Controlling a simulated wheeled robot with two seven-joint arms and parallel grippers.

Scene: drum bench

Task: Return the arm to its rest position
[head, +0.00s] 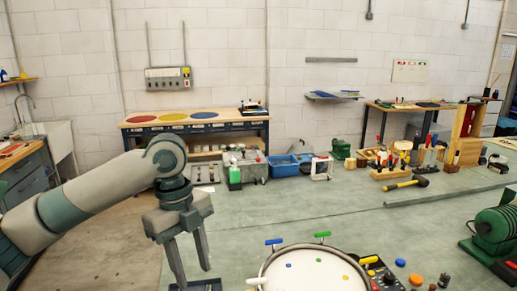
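My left arm comes in from the left, and its gripper (191,268) points down to the left of the round white drum (315,270). Its two fingers are apart, with nothing visible held between them. A dark thing (203,286) lies below the fingertips at the bottom edge, mostly cut off. The drum has coloured dots on its pale top, and its lower part is cut off by the frame. A blue-handled T-shaped tool (274,242) and a green-handled one (322,235) stand at its far rim. My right gripper is not in view.
A green machine (494,233) stands at the right edge. A yellow-and-black mallet (406,184) lies farther back. The grey bench surface between is mostly clear.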

